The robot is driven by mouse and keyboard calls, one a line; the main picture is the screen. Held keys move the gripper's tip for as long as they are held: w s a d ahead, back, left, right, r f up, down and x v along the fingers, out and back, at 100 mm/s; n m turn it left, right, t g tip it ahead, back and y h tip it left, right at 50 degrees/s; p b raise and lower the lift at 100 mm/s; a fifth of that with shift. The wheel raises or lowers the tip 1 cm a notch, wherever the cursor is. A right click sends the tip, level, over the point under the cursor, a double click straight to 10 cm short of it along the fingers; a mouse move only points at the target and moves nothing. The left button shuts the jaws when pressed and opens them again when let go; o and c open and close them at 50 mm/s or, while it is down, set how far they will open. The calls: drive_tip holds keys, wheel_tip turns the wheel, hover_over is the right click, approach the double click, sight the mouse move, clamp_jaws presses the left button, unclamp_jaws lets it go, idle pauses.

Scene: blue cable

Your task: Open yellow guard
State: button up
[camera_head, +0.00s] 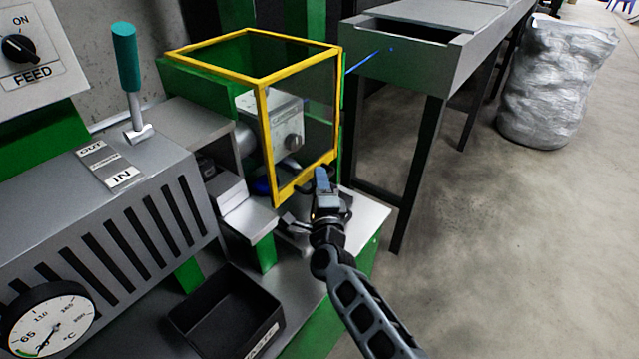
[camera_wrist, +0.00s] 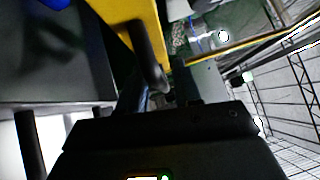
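The yellow guard (camera_head: 263,130) is a yellow-edged box with see-through dark panels. It stands closed over a grey machine block with a round knob (camera_head: 292,142) in the head view. My gripper (camera_head: 322,178) is at the guard's lower front right edge, close to or touching it. In the wrist view, the guard's yellow edge (camera_wrist: 126,22) carries a dark bar-like handle (camera_wrist: 150,55), whose lower end is close to my gripper's dark parts. The fingertips are mostly hidden, so I cannot tell whether they grip the handle.
A blue cable (camera_head: 368,60) runs from behind the guard to a grey-green trough (camera_head: 400,62). A black bin (camera_head: 225,312) sits below left. A teal-handled lever (camera_head: 126,60) and a feed knob (camera_head: 20,48) are at left. A silver sack (camera_head: 553,85) stands far right. Open floor lies right.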

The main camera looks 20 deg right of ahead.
clamp_jaws()
idle(0.4)
